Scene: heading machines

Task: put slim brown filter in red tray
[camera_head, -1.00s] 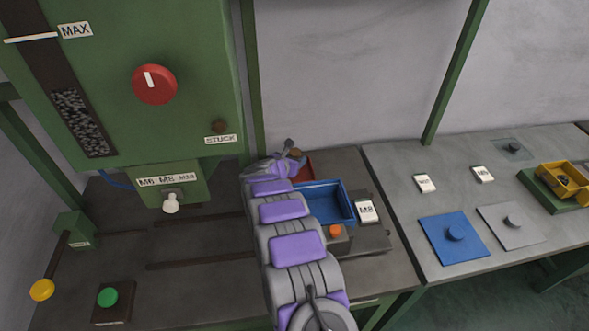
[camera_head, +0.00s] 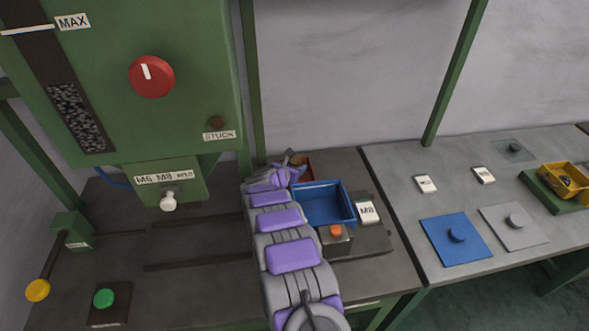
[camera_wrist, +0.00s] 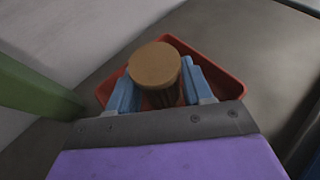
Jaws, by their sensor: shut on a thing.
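The slim brown filter (camera_wrist: 155,66) is a round, tan-topped cylinder between the two blue fingers of my gripper (camera_wrist: 160,88) in the wrist view. My gripper is shut on it. The red tray (camera_wrist: 217,77) lies behind and below the filter in that view, its rim showing on both sides. In the head view my gripper (camera_head: 290,160) is at the back of the dark bench, over the red tray (camera_head: 305,168), which is mostly hidden by my arm. Whether the filter touches the tray floor cannot be told.
A blue bin (camera_head: 325,204) stands just in front of the red tray, with an M8 label (camera_head: 367,211) and an orange button (camera_head: 336,230) beside it. A green machine (camera_head: 180,60) rises at left. A green post (camera_wrist: 35,88) is close by in the wrist view.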

